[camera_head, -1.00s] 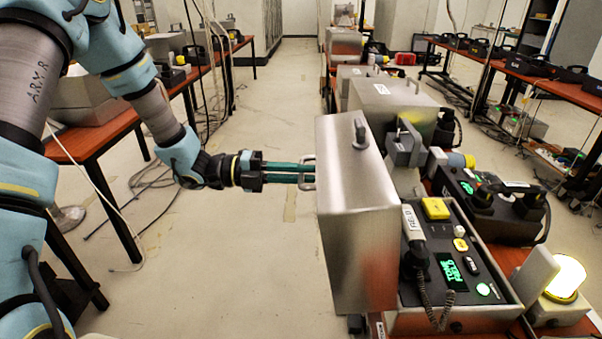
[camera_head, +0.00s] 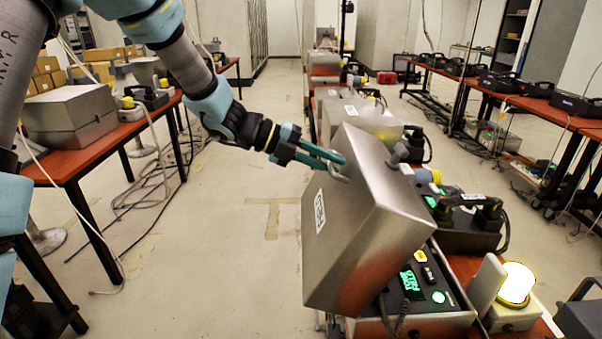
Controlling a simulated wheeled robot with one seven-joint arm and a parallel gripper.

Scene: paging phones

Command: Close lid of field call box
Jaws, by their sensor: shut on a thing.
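The field call box (camera_head: 400,326) stands on the red table at the lower right, with its panel, green display and buttons partly showing. Its large steel lid (camera_head: 345,235) is raised and tilts over the panel, hiding much of it. A white label is on the lid's outer face. My gripper (camera_head: 338,166) is shut on the handle (camera_head: 342,178) at the lid's upper edge. The exact grip of the fingers on the handle is small in the picture.
A lit yellow-white lamp (camera_head: 516,284) stands right of the box. More call boxes (camera_head: 362,117) line the table behind it. A table (camera_head: 75,158) with a closed steel box (camera_head: 68,120) is at the left. The floor between is open, with loose cables.

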